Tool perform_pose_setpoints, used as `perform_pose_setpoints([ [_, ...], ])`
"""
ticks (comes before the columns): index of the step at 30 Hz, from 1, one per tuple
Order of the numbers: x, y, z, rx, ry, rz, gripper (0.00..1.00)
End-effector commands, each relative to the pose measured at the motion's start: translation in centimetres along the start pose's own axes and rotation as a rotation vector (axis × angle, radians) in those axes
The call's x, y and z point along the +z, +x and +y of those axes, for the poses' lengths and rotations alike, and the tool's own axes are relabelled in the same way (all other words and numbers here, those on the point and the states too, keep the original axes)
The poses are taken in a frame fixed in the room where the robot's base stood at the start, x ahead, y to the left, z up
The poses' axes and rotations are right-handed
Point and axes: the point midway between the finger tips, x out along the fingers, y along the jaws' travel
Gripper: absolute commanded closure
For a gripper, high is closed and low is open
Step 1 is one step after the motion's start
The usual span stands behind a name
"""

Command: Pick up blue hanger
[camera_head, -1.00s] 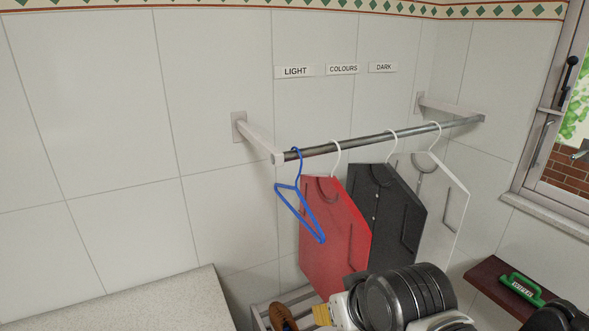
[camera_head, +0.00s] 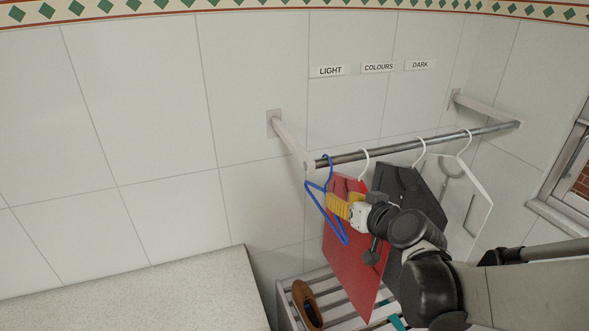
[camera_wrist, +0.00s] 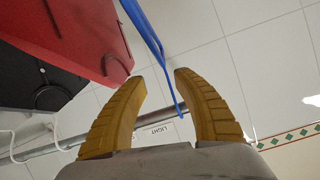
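The blue hanger (camera_head: 318,203) hangs by its hook at the left end of the metal rail, left of the red garment. My gripper (camera_head: 333,203) is raised beside it, with its yellow fingers pointing left at the hanger's triangle. In the wrist view my gripper (camera_wrist: 160,75) has its two yellow fingers spread apart. The blue hanger (camera_wrist: 155,45) shows as a thin bar running between and beyond the fingertips. I cannot see a finger pressing on it.
The red garment (camera_head: 345,255) hangs close to my gripper, partly behind it. A dark garment (camera_head: 425,185) and a white one (camera_head: 470,200) hang further right on the rail (camera_head: 375,152). A slatted rack (camera_head: 335,290) with a brown shoe (camera_head: 306,303) stands below. A pale countertop (camera_head: 160,295) lies left.

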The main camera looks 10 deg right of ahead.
Motion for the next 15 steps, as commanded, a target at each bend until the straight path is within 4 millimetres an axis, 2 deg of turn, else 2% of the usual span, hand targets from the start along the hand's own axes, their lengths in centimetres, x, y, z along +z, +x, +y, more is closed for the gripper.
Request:
perform_pose_setpoints([
  [6, 0.0, 3.5, -0.1, -0.002, -0.002, -0.001, 0.64],
  [11, 0.0, 4.6, -0.2, -0.001, 0.0, -0.002, 0.64],
  [15, 0.0, 6.5, -0.6, -0.003, -0.002, -0.002, 0.64],
])
